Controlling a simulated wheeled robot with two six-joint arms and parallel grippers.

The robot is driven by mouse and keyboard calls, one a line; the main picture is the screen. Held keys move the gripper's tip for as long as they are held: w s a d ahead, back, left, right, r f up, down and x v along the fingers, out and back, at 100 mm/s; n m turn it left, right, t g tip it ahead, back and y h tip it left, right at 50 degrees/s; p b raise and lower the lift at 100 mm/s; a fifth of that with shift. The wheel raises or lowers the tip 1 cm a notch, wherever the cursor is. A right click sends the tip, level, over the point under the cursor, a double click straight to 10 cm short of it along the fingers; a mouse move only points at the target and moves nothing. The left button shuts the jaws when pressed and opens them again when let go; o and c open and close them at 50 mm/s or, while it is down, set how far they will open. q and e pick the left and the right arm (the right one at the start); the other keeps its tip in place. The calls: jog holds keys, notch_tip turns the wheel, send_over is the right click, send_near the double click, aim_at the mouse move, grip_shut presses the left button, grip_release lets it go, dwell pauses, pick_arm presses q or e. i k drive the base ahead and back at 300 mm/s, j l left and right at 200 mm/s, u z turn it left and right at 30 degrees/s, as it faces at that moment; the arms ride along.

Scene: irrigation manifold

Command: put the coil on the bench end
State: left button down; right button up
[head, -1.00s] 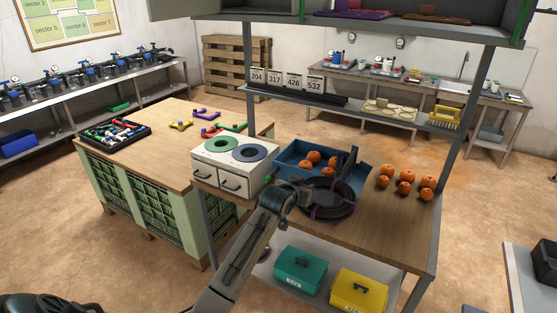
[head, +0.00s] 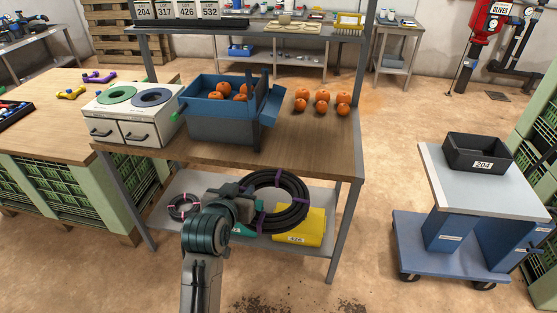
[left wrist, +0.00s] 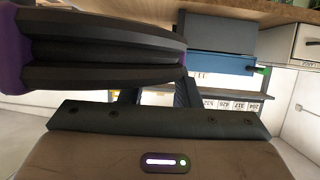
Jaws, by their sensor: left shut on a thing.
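The coil (head: 298,208) is a large ring of black hose with purple ties. My left gripper (head: 246,190) is shut on its left side and holds it nearly upright, in front of the bench and below the level of its top. In the left wrist view the coil (left wrist: 105,55) fills the upper left, close to the gripper. My right gripper is not in view.
A blue-grey crate (head: 222,124) with oranges, a white two-drawer unit (head: 135,130) and loose oranges (head: 322,98) stand on the bench. A yellow box (head: 312,226) and a small coil (head: 184,207) are on the lower shelf. A cart (head: 470,205) carries a black bin (head: 478,153).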

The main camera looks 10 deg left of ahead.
aim_at(317, 149)
jog(key=i+l, duration=0.2)
jog(key=l, duration=0.15)
jog(key=i+l, duration=0.15)
jog(key=l, duration=0.25)
jog(key=i+l+u, duration=0.1)
jog(key=l, duration=0.25)
jog(key=i+l, duration=0.25)
jog(key=l, duration=0.15)
jog(key=i+l+u, duration=0.1)
jog(key=l, duration=0.3)
jog(key=i+l, duration=0.2)
jog(key=l, duration=0.2)
